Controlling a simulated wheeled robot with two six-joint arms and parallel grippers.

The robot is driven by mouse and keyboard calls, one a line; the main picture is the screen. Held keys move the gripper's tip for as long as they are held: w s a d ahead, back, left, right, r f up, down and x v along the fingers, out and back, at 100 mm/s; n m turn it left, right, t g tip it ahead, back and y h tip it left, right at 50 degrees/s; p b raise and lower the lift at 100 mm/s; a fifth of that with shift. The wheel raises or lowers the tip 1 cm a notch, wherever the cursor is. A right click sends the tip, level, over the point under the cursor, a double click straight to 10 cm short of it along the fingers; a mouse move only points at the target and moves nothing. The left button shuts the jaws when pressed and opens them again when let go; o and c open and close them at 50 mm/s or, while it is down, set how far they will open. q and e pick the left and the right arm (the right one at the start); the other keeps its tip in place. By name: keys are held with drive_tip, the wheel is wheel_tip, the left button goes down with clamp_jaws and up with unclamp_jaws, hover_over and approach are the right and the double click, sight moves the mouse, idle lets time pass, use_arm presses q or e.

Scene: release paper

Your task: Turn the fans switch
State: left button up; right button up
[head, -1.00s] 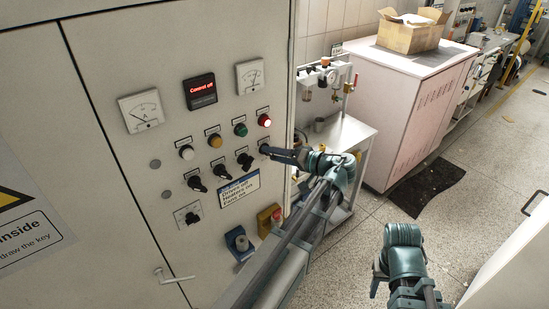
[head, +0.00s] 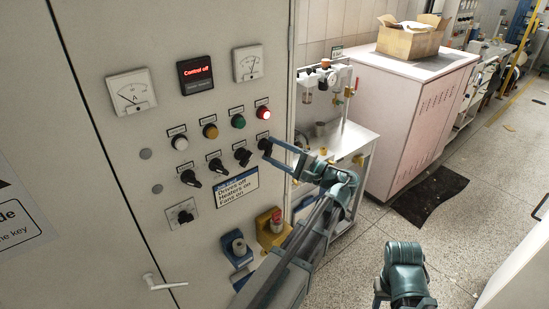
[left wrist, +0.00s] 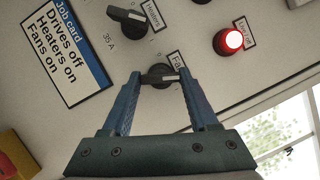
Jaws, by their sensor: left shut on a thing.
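The fans switch (left wrist: 160,76) is a black rotary knob with a white pointer line, under a partly hidden label starting "Fa". In the left wrist view its pointer lies roughly level, towards the right. It is at the right end of the knob row in the head view (head: 264,143). My left gripper (head: 269,150) is shut on this knob, one blue finger on each side, as the left wrist view (left wrist: 161,84) shows. The job card (head: 236,188) reads "Drives off, Heaters on, Fans on". My right arm shows at the lower right; its fingers cannot be made out.
The heaters knob (left wrist: 128,18) is close beside the fans switch. A lit red lamp (head: 263,113) is above it, and a display (head: 196,73) reads "Control off". Blue (head: 237,247) and yellow (head: 270,228) boxes project below the card. A small table (head: 345,140) stands right of the cabinet.

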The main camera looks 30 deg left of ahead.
use_arm(q)
drive_tip(key=shift+s+f+m+t+y+b, duration=0.1)
drive_tip(key=shift+m+t+y+b, duration=0.35)
drive_tip(key=shift+m, duration=0.85)
drive_tip(key=shift+f+m+t+y+b, duration=0.15)
drive_tip(key=shift+m+t+b, duration=0.45)
drive_tip(key=shift+m, duration=0.7)
drive_tip(key=o, duration=1.4)
drive_tip(key=shift+r, duration=0.1)
drive_tip(key=b+v, duration=0.4)
drive_tip(key=v, duration=0.9)
drive_tip(key=shift+d+f, duration=0.25)
drive_tip(key=shift+d, duration=0.1)
drive_tip(key=shift+f, duration=0.1)
